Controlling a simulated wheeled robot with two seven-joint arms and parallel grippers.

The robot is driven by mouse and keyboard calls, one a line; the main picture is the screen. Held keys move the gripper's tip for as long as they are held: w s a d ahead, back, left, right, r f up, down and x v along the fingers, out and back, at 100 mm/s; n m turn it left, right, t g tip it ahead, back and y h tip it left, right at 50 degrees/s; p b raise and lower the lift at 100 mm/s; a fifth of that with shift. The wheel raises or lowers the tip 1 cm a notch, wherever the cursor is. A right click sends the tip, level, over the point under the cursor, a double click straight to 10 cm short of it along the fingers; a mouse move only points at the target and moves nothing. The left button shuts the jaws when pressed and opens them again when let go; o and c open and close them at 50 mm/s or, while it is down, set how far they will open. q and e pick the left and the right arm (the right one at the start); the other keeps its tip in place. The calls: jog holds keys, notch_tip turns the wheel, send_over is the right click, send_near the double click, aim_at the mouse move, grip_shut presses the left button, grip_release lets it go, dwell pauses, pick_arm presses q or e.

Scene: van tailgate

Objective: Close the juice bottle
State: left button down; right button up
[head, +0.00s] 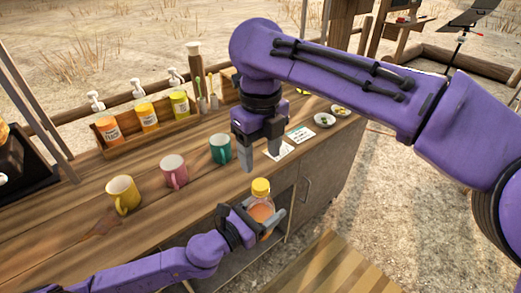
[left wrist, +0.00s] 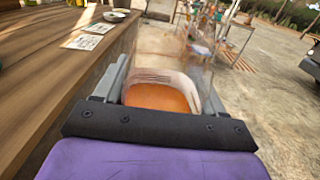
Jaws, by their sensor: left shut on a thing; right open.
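The juice bottle (head: 263,213) is clear with orange juice and has a yellow cap (head: 261,187) at its top. I cannot tell whether the cap is fully on. My left gripper (head: 264,219) is shut around the bottle's body and holds it upright in front of the counter's edge. In the left wrist view the bottle (left wrist: 160,97) sits between the two fingers, its top out of clear sight. My right gripper (head: 260,160) is open and empty, pointing down above the counter, a little above and left of the cap.
Yellow (head: 123,195), pink (head: 174,171) and green (head: 220,149) mugs stand along the wooden counter (head: 75,215). A rack (head: 150,138) of colored dispensers is behind them. Cards (head: 300,134) and small bowls (head: 324,120) lie at the right end. Open room lies before the counter.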

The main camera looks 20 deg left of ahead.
aim_at(261, 183)
jog(key=shift+f, duration=4)
jog(key=c, duration=1.1)
jog(key=m, duration=0.4)
jog(key=shift+d, duration=0.1)
jog(key=shift+m, duration=1.2)
